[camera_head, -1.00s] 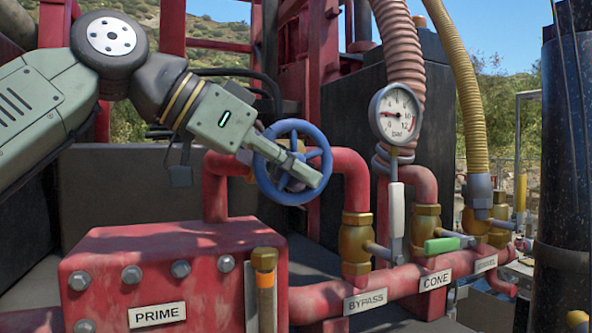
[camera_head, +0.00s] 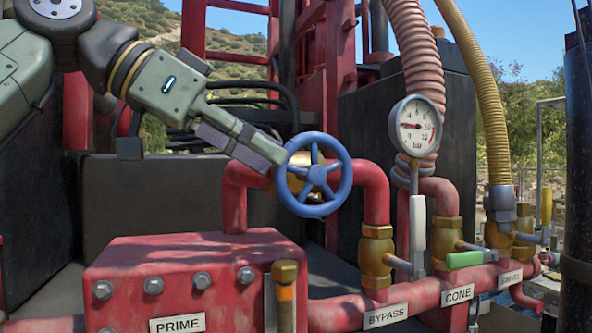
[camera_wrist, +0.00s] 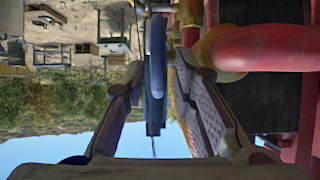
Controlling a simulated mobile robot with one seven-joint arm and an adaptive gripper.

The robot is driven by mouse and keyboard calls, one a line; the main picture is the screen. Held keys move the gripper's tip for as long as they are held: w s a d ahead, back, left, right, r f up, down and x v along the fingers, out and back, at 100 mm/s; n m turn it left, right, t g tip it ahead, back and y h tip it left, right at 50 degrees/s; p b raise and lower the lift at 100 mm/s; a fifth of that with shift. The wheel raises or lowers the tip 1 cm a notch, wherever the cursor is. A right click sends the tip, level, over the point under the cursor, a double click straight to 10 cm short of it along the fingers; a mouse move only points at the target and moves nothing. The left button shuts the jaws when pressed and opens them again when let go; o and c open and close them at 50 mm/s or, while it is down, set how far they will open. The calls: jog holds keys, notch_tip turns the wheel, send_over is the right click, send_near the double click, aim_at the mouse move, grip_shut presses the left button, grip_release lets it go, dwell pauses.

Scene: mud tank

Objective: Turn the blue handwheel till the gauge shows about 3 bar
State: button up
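The blue handwheel (camera_head: 345,185) stands upright on the red pipework, its spokes and hub clear. My gripper (camera_head: 278,158) reaches in from the upper left, its tips at the wheel's upper-left rim. In the wrist view the wheel (camera_wrist: 156,65) is seen nearly edge-on between the two fingers of my gripper (camera_wrist: 160,65). The fingers are spread, with gaps beside the rim; touch at the tips cannot be told. The round gauge (camera_head: 416,143) is marked in bar. Its red needle points left, between 0 and 4, nearer the 4.
A red box labelled PRIME (camera_head: 220,255) stands below. Right of the wheel are brass valves (camera_head: 376,250), a lever with a white grip (camera_head: 418,222) and one with a green grip (camera_head: 464,260). Ribbed hoses (camera_head: 412,50) rise behind the gauge. A red pipe (camera_wrist: 265,50) runs close beside the right finger.

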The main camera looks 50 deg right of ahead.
jog(key=v, duration=0.3)
jog(key=shift+w+a+r, duration=0.1)
jog(key=shift+a+r, duration=0.05)
jog(key=shift+a, duration=0.05)
dwell(0.4)
